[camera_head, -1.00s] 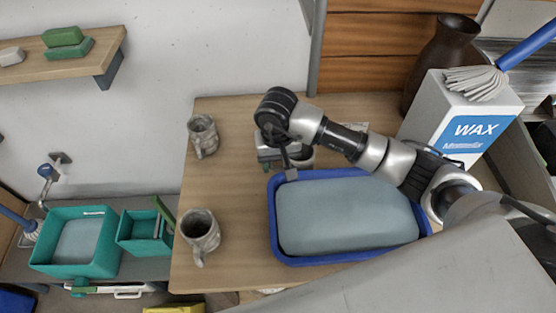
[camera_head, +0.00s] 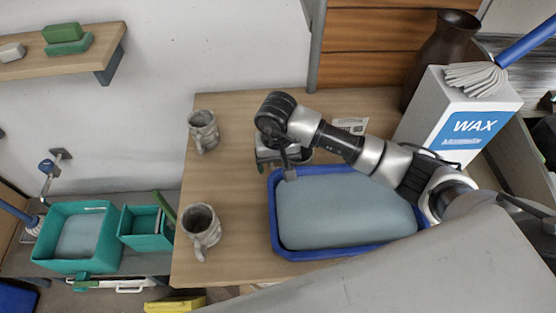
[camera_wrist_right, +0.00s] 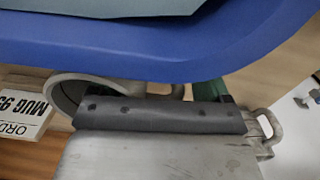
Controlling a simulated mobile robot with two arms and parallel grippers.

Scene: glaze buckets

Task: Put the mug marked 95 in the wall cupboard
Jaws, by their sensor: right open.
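Two grey, mottled mugs stand near the table's left edge in the head view: a far mug (camera_head: 203,131) and a near mug (camera_head: 201,231). I cannot read a number on either. My right gripper (camera_head: 287,165) is open above the table, just left of the blue tray's far corner. A mug's curved rim (camera_wrist_right: 68,92) shows behind the gripper in the right wrist view, mostly hidden. A card reading "MUG 95" (camera_wrist_right: 22,105) lies beside it; a card also shows in the head view (camera_head: 351,124). My left gripper and the wall cupboard are not in view.
The blue tray (camera_head: 273,215) with a grey-blue slab stands close under the right arm. The wax box (camera_head: 470,118) and a brown vase (camera_head: 437,48) stand at the right. Teal bins (camera_head: 75,264) are lower left. The table's middle left is clear.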

